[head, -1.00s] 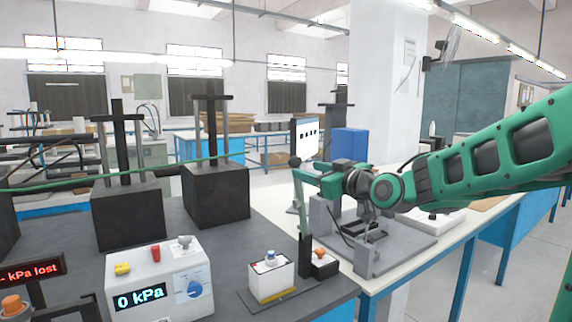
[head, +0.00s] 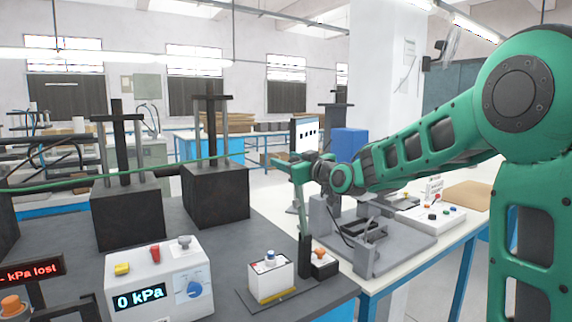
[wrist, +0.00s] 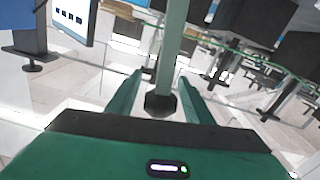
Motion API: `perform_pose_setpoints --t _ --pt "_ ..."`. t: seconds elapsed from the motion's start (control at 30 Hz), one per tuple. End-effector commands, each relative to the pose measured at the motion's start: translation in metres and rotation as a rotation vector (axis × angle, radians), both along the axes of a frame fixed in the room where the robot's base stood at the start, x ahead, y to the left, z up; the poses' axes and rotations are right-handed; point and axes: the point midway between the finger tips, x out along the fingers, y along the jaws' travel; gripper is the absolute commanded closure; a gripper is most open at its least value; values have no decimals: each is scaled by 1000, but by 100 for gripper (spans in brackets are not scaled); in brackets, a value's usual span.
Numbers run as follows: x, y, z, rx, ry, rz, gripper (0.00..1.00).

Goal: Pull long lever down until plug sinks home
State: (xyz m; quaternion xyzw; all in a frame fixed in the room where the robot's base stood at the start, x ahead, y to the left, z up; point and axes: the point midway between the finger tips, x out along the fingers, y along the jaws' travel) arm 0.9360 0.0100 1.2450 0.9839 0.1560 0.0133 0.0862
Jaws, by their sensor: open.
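My gripper (head: 293,167) is above the near bench's right corner; its two green fingers are parted in the wrist view (wrist: 160,78). A long grey-green bar, seemingly the lever (wrist: 172,45), runs between the fingers there, ending at a dark knob (wrist: 160,102). I cannot tell whether either finger touches it. In the head view a dark upright post (head: 305,235) stands below my gripper, beside a small white box (head: 270,280) with a blue-grey cap. An orange-topped dark block (head: 322,261) is just right of the post. I cannot make out the plug for certain.
A white console (head: 160,285) reading 0 kPa stands on the near bench. Black blocks with T-shaped posts (head: 216,195) stand behind it. A grey fixture plate (head: 395,250) and a white button box (head: 428,215) are on the bench at right. The dark bench's middle is clear.

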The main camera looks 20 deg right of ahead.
Motion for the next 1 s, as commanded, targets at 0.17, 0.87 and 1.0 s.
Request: perform_pose_setpoints --t 0.17,0.87,1.0 --pt "0 0 0 0 0 0 53" --pt "-1 20 -4 -73 -23 3 100" --pt "-3 41 -12 -159 -51 4 100"
